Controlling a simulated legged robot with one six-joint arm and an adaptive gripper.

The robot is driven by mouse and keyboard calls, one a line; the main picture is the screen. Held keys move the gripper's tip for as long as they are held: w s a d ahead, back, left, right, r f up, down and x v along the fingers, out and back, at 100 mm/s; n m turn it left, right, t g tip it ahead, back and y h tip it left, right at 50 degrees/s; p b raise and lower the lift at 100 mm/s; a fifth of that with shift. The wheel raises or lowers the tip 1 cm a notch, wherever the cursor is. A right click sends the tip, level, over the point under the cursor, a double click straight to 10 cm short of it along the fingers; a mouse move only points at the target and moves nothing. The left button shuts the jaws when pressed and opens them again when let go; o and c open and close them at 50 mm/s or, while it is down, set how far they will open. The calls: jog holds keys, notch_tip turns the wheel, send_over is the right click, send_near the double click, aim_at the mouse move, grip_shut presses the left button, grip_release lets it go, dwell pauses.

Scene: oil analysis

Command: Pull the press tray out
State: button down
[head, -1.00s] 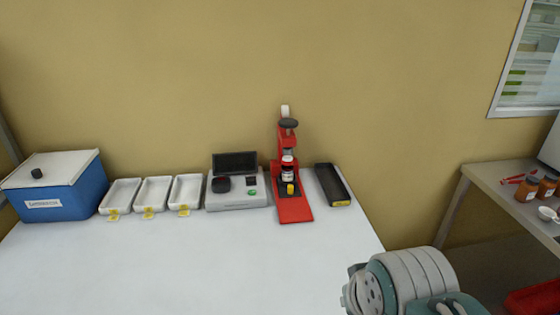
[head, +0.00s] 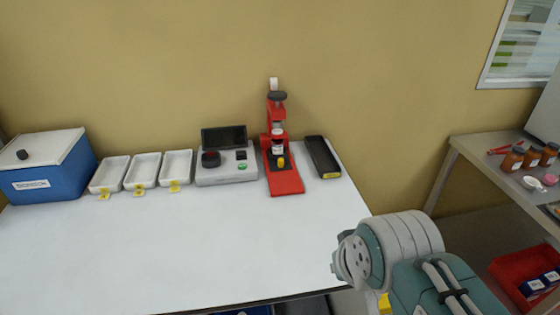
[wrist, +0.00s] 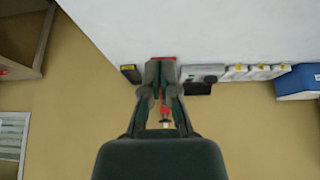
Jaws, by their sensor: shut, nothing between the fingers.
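The red press (head: 286,182) stands upright at the back of the white table, near its right end. A small dark-capped bottle (head: 278,145) sits inside it, below the black knob on top. A yellow handle (head: 281,161) sticks up at the front of the press tray, which is small and dark under the bottle and looks pushed in. My gripper (wrist: 160,70) shows only in the wrist view, shut and empty. It overlaps the press there and hides most of it. In the head view only my arm shows, at the lower right, well apart from the press.
A grey device (head: 226,175) stands left of the press, and a black tray (head: 322,157) right of it. Several white trays (head: 143,172) and a blue box (head: 45,180) stand farther left. The table front is clear. A side bench (head: 480,150) with jars is at right.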

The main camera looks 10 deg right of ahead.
aim_at(280, 163)
jog(key=c, duration=1.3)
grip_release()
jog(key=shift+c, duration=0.2)
jog(key=o, duration=0.9)
jog(key=shift+w+d, duration=0.35)
jog(key=w+d+n+t+h, duration=0.1)
jog(key=w+d+n+h, duration=0.3)
jog(key=w+n, duration=0.55)
jog(key=w+d+n+t+h, duration=0.1)
jog(key=w+d+n+h, duration=0.35)
jog(key=w, duration=0.95)
jog(key=w+a+f+n+t+y, duration=0.1)
jog(key=w+a+f+n, duration=0.2)
jog(key=w+f+n, duration=0.2)
jog(key=w+a+f+n+t+y, duration=0.2)
jog(key=w+a+f+n, duration=0.2)
jog(key=w+n, duration=0.4)
jog(key=w+a+f+n+t+y, duration=0.2)
jog(key=w+a+f+n, duration=0.2)
jog(key=w+f+n, duration=0.2)
jog(key=shift+w+a+f+n+y, duration=0.1)
jog(key=shift+w+a+n+y, duration=0.05)
jog(key=shift+w, duration=0.25)
jog(key=shift+w+a+f+n+y, duration=0.1)
jog(key=shift+w+n, duration=0.05)
jog(key=shift+w, duration=0.2)
jog(key=x, duration=1)
jog(key=shift+w+d+r, duration=0.1)
jog(key=shift+w+r, duration=0.05)
jog(key=shift+w, duration=0.3)
